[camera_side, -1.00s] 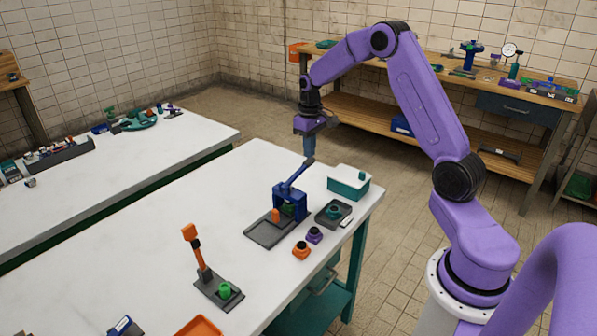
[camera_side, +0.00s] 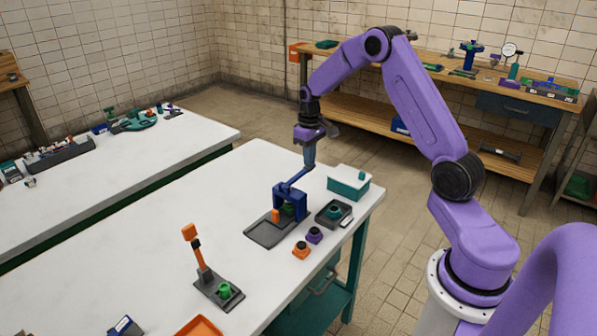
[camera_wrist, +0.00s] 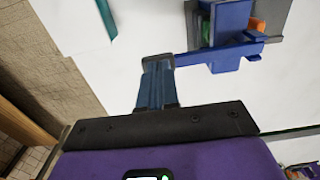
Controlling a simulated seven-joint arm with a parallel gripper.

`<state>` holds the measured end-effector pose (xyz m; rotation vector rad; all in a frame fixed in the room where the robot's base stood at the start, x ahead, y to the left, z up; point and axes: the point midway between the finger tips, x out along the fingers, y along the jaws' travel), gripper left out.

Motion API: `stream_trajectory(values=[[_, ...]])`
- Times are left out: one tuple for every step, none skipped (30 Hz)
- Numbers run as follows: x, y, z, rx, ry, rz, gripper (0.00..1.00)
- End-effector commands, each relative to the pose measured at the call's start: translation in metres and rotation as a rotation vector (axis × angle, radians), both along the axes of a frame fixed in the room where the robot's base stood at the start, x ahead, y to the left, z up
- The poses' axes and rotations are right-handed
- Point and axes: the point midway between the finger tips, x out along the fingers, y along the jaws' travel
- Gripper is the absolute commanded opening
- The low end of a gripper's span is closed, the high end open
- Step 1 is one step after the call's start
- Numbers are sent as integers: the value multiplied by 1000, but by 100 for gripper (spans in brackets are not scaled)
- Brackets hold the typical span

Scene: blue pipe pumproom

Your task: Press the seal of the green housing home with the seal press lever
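The seal press (camera_side: 291,199) is a blue frame on a dark grey base, and its blue lever (camera_side: 294,180) slopes up toward my gripper. The green housing (camera_side: 288,209) sits under the frame, mostly hidden by it. It also shows partly beside the blue frame in the wrist view (camera_wrist: 206,30). The seal cannot be made out. My gripper (camera_side: 308,166) points down at the lever's free end, with its fingers together. In the wrist view the lever (camera_wrist: 215,53) runs to the fingertips (camera_wrist: 158,60). I cannot tell whether it is between them or under them.
An orange block (camera_side: 275,215) is at the press's front. A dark tray with a teal part (camera_side: 333,212), a teal box (camera_side: 349,184), and purple (camera_side: 314,235) and orange (camera_side: 301,250) parts lie nearby. An orange-handled lever stand (camera_side: 202,262) stands in front.

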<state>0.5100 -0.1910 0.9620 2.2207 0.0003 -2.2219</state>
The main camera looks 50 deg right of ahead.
Motion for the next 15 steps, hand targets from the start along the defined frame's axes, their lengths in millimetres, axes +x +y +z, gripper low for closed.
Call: stream_trajectory(values=[[0,1,-2,1,2,1,0],[0,1,-3,1,2,1,0],[0,0,-4,1,1,1,0],[0,0,-5,1,1,0,0],[0,0,-6,1,1,0,0],[0,0,-7,1,0,0,0],[0,0,-8,1,0,0,0],[0,0,-9,1,0,0,0],[0,0,-10,1,0,0,0],[0,0,-11,1,1,0,0],[0,0,-12,1,1,0,0],[0,0,-13,1,1,0,0],[0,0,-14,1,1,0,0],[0,0,-15,1,2,0,0],[0,0,-16,1,1,0,0]])
